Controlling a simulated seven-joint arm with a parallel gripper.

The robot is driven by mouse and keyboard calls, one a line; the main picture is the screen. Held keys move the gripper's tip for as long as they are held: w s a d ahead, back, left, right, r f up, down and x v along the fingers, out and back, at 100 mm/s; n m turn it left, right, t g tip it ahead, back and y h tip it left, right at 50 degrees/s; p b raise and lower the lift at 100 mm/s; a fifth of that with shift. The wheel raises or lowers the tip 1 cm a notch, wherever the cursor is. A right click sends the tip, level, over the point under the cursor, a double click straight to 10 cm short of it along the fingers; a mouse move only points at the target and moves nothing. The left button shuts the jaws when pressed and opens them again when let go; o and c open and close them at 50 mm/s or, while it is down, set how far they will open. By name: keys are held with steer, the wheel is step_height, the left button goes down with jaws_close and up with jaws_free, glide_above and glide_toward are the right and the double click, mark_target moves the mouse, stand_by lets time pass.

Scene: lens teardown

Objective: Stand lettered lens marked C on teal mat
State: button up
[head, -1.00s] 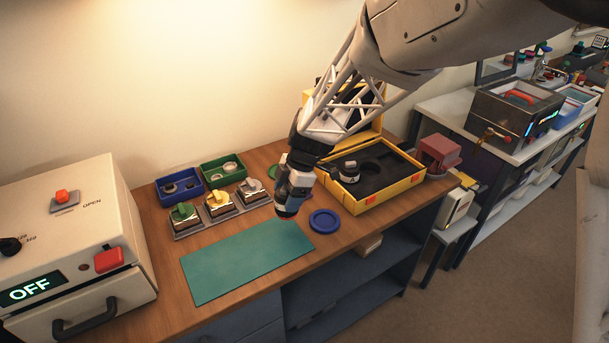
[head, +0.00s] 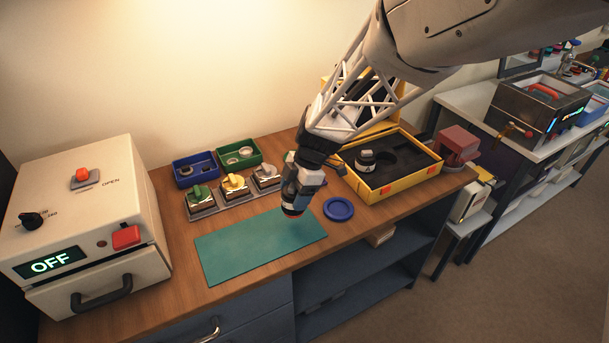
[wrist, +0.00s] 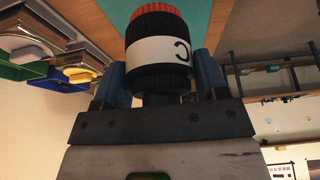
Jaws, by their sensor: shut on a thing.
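A dark lens with a white band marked C and a red end (wrist: 160,50) is between the fingers of my gripper (wrist: 163,85) in the wrist view. My gripper is shut on it. In the head view my gripper (head: 294,205) holds the lens, its red end (head: 292,213) pointing down, over or near the right end of the teal mat (head: 250,252). I cannot tell the exact gap between the lens and the mat. The mat lies flat and looks bare, its far right part partly covered by my gripper.
A blue round dish (head: 338,209) sits right of the mat. A yellow case (head: 400,188) with another lens (head: 365,160) stands behind it. Blue (head: 183,182) and green (head: 222,160) bins and a rack of several blocks (head: 205,212) stand behind the mat. A cream machine (head: 95,265) stands left.

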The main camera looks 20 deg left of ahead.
steer(key=shift+f, duration=2.25)
steer(key=shift+f, duration=0.4)
steer(key=o, duration=1)
steer(key=shift+o, duration=0.4)
steer(key=shift+f, duration=0.1)
steer(key=shift+r, duration=4.5)
